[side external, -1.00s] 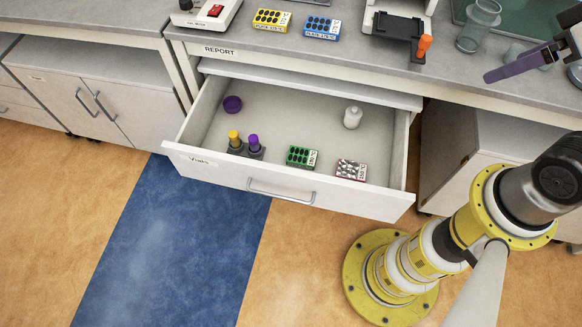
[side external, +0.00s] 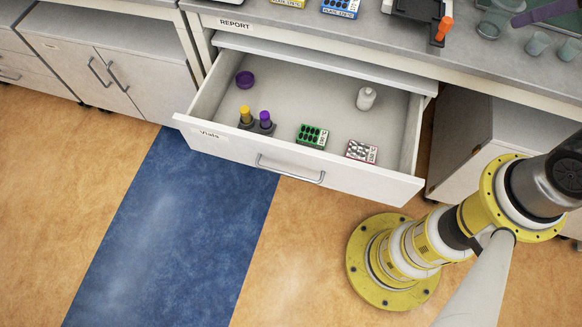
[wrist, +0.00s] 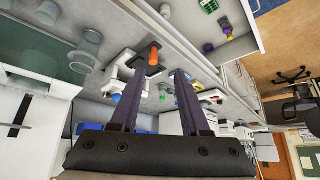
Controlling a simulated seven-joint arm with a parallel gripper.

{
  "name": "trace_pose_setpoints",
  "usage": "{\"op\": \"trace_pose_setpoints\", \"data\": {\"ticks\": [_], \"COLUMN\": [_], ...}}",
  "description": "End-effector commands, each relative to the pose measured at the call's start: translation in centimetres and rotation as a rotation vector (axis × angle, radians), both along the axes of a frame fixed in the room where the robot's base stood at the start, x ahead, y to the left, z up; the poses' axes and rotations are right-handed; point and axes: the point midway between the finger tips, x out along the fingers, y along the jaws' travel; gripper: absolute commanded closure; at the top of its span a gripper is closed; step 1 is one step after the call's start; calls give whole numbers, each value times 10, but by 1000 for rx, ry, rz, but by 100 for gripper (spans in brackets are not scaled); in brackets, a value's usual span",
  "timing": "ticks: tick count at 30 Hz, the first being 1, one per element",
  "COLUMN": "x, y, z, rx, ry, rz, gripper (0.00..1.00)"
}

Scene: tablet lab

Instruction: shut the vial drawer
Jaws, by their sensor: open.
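The vial drawer (side external: 230,143), white with a "Vials" label and a bar handle (side external: 290,171), stands pulled out below the bench. Inside are a purple cup (side external: 244,79), a dark holder with a yellow-capped vial (side external: 246,115) and a purple-capped vial (side external: 265,118), a green box (side external: 312,136), a patterned white box (side external: 361,151) and a white bottle (side external: 366,98). The drawer also shows at the top right of the wrist view (wrist: 238,47). My gripper (wrist: 158,74) is open and empty, high over the bench and away from the drawer.
On the bench (side external: 470,58) stand a device with an orange knob (side external: 443,27), a clear beaker (side external: 495,18), small cups (side external: 538,43) and a blue plate box (side external: 340,7). Cabinets (side external: 110,65) stand at left.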

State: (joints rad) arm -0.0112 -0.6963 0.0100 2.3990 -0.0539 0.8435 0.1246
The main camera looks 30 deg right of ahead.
Motion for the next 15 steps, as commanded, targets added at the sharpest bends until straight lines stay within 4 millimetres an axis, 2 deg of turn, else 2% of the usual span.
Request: {"op": "trace_pose_setpoints", "data": {"ticks": [4, 8, 11, 15], "x": [45, 88, 121, 160], "y": [12, 35, 63, 111], "z": [10, 8, -3, -30], "rx": [-9, -23, -40, -70], "ry": [19, 52, 88, 141], "rz": [31, 86, 143, 233], "gripper": [58, 58, 58, 58]}}
